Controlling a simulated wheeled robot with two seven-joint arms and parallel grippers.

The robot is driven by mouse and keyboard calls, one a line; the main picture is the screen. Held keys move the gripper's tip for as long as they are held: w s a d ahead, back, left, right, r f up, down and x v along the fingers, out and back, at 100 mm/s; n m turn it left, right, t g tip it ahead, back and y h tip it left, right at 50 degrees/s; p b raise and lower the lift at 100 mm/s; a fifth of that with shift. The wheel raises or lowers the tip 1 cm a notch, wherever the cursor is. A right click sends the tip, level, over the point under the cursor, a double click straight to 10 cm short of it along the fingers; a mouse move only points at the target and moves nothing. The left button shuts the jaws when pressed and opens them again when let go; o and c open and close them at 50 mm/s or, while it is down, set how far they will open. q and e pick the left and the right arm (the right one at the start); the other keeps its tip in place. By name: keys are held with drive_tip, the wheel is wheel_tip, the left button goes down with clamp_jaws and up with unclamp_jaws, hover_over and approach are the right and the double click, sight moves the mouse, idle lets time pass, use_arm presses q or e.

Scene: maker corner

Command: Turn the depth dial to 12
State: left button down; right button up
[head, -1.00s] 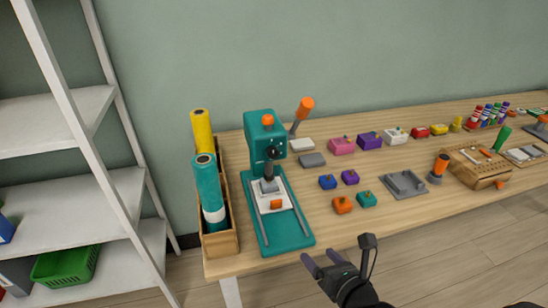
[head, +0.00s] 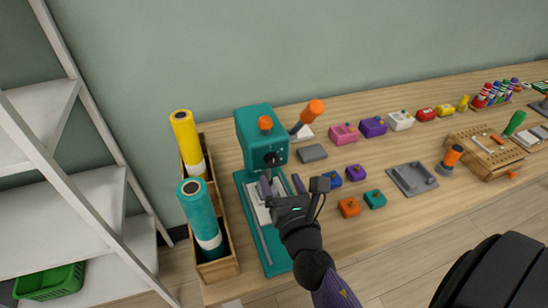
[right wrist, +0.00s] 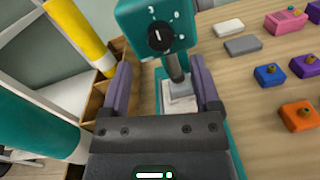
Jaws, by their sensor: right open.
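The teal press (head: 262,138) stands on the table with an orange-tipped lever on its right. Its depth dial (head: 271,159) is a black knob on the front of the head. In the right wrist view the dial (right wrist: 160,37) shows a white pointer line and white marks around it; the numbers are too small to read. My right gripper (head: 282,184) is open and empty, in front of and below the dial, not touching it. In the right wrist view its purple fingers (right wrist: 158,88) stand apart with the press stem visible between them. My left gripper is not in view.
A wooden box (head: 226,242) with yellow (head: 188,145) and teal rolls (head: 201,215) stands left of the press. Small coloured blocks, including an orange one (head: 349,207), and a grey tray (head: 413,179) lie to the right. A white shelf (head: 85,195) stands at the left.

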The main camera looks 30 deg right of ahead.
sight(273, 164)
drive_tip(key=x, duration=0.4)
drive_tip(key=shift+w, duration=0.35)
clamp_jaws()
